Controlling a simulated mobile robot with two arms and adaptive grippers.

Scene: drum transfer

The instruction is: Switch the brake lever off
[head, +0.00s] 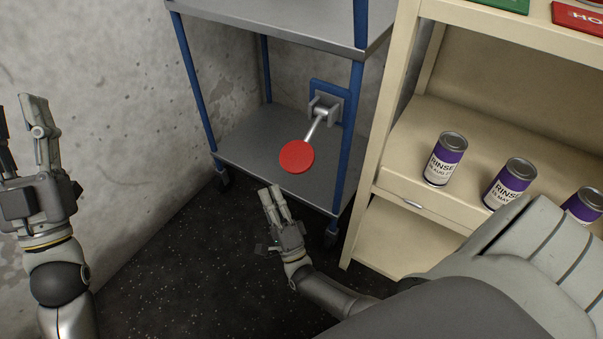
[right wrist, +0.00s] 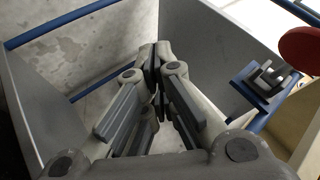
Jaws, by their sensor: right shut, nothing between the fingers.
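The brake lever has a round red paddle (head: 297,157) on a short metal rod. The rod comes out of a grey bracket (head: 325,108) on a blue plate, mounted at the right post of the cart. My right gripper (head: 272,192) is shut and empty, just below and left of the red paddle in the head view, apart from it. In the right wrist view the shut fingers (right wrist: 158,62) point toward the cart, and part of the red paddle (right wrist: 301,49) shows at the upper right edge. My left gripper (head: 20,115) is upright at the left edge, partly cut off, its fingers apart.
The cart has grey shelves (head: 240,158), blue posts and casters. A cream cabinet (head: 412,195) stands to its right with several purple cans, one of them a can (head: 445,158) at the left. A concrete wall (head: 100,90) is at the left. The dark floor is clear.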

